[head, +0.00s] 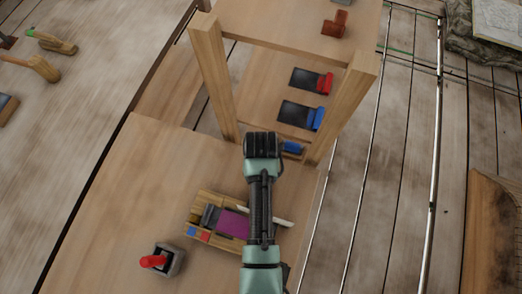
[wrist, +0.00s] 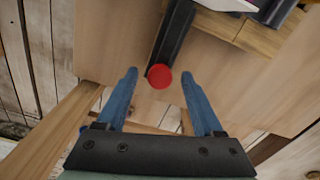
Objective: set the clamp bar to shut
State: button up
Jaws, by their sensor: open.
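In the wrist view a dark bar with a round red end (wrist: 174,42) reaches down from the wooden tray; I take it to be the clamp bar. My gripper (wrist: 158,74) is open, with its blue fingers on either side of the red end. Gaps show between the fingers and the red end, and I cannot tell how far below them it is. In the head view my gripper (head: 263,142) and arm hide this bar. The wooden tray (head: 236,250) holds a purple piece (head: 233,223) and a pale bar (head: 272,218) sticks out to its right.
A grey block with a red lever (head: 155,262) stands at the table's lower left. A raised wooden shelf (head: 270,12) on posts (head: 345,105) rises beyond my gripper. Red and blue pieces (head: 303,115) lie under it. The table's left part (head: 130,190) is clear.

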grip_shut()
dwell(0.4)
dwell(1.1)
